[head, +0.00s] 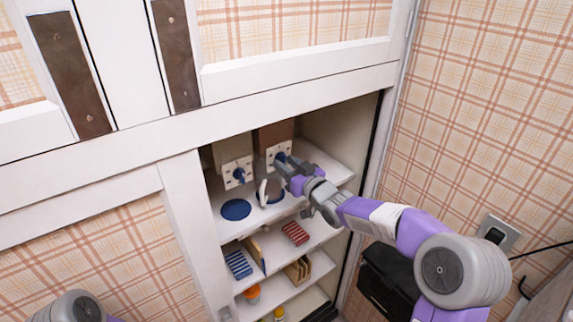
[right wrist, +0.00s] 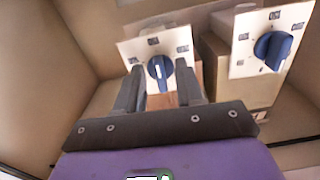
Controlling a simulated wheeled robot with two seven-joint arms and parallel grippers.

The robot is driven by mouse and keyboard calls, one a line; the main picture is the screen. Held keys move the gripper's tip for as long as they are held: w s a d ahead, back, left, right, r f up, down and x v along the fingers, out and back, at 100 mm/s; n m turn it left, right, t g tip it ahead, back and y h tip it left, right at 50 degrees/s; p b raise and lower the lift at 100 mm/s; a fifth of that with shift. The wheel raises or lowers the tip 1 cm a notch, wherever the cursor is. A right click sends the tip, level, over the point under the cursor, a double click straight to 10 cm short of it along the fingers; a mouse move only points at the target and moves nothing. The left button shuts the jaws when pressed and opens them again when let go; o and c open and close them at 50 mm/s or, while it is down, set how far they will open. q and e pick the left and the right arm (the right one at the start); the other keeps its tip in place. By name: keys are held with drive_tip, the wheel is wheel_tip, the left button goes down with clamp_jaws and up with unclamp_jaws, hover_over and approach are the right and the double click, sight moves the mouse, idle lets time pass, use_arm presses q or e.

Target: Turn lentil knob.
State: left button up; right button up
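Two dispensers stand side by side on the upper shelf, each with a pale front plate and a blue knob. My right gripper (head: 287,163) is at the right-hand dispenser (head: 274,134) in the head view. In the right wrist view its two dark fingers (right wrist: 159,80) are apart, one on each side of that dispenser's blue knob (right wrist: 160,72), with gaps beside it. I cannot tell whether they touch it. The other blue knob (right wrist: 273,50) is free, also seen in the head view (head: 239,175). Plate markings are too small to read, so I cannot tell which is lentil. My left gripper is out of view.
A pale mug-like container (head: 271,190) stands on the upper shelf below my right gripper. A blue disc (head: 236,210) lies to its left. Lower shelves hold a blue striped item (head: 238,265), a red one (head: 295,233) and small jars. Cabinet walls close in on both sides.

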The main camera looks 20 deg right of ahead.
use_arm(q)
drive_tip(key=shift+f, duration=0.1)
use_arm(e)
drive_tip(key=v, duration=0.7)
drive_tip(key=shift+r, duration=0.1)
drive_tip(key=s+a+f+m+g+h, duration=0.1)
drive_tip(key=s+a+f+g, duration=0.1)
drive_tip(key=f, duration=0.8)
drive_tip(key=s+a+f+m+g, duration=0.2)
drive_tip(key=s+f+g, duration=0.1)
drive_tip(key=f, duration=0.7)
drive_tip(key=s+a+f+m+g+h, duration=0.1)
drive_tip(key=s+f+g, duration=0.1)
drive_tip(key=f, duration=0.8)
drive_tip(key=s+a+f+g, duration=0.2)
drive_tip(key=s+f, duration=0.3)
drive_tip(key=s, duration=0.3)
drive_tip(key=s+a+f+m+g, duration=0.1)
drive_tip(key=s+a+f+g, duration=0.1)
drive_tip(key=s+f+g, duration=0.2)
drive_tip(key=s+a+f+m+g, duration=0.1)
drive_tip(key=s+a+f+g, duration=0.1)
drive_tip(key=s+f, duration=0.6)
drive_tip(key=s+g, duration=0.1)
drive_tip(key=s, duration=0.3)
drive_tip(key=shift+s+g, duration=0.15)
drive_tip(key=shift+g, duration=0.15)
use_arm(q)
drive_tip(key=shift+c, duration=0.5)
